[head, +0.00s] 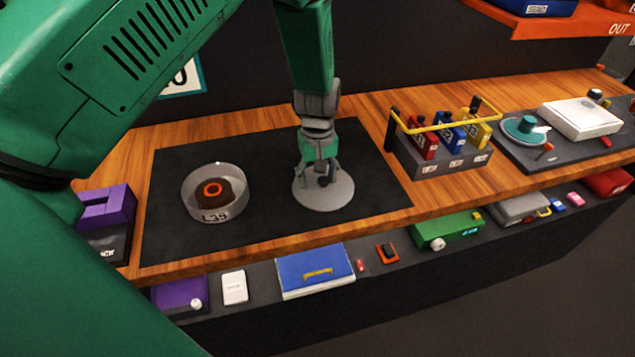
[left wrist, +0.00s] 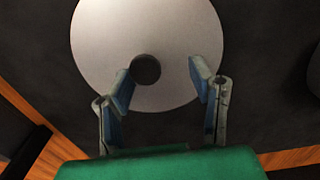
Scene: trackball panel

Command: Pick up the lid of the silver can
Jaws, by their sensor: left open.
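The lid (head: 338,200) is a round silver disc with a small dark knob. It lies flat on the dark mat (head: 255,155), apart from the silver can (head: 214,207). The open can is labelled L39 and has a brown lump with an orange ring inside. My left gripper (head: 322,172) points down over the lid. In the left wrist view my open gripper (left wrist: 162,82) is over the lid (left wrist: 145,25), with the knob (left wrist: 145,70) between the fingertips, closer to the left finger. Whether a finger touches the knob is hard to tell. My right gripper is not in view.
A rack (head: 445,160) with a yellow handle and coloured blocks stands right of the mat. A purple object (head: 105,208) is at the mat's left. Further right is a tray with a white box (head: 580,118). A lower ledge in front holds a blue box (head: 315,272).

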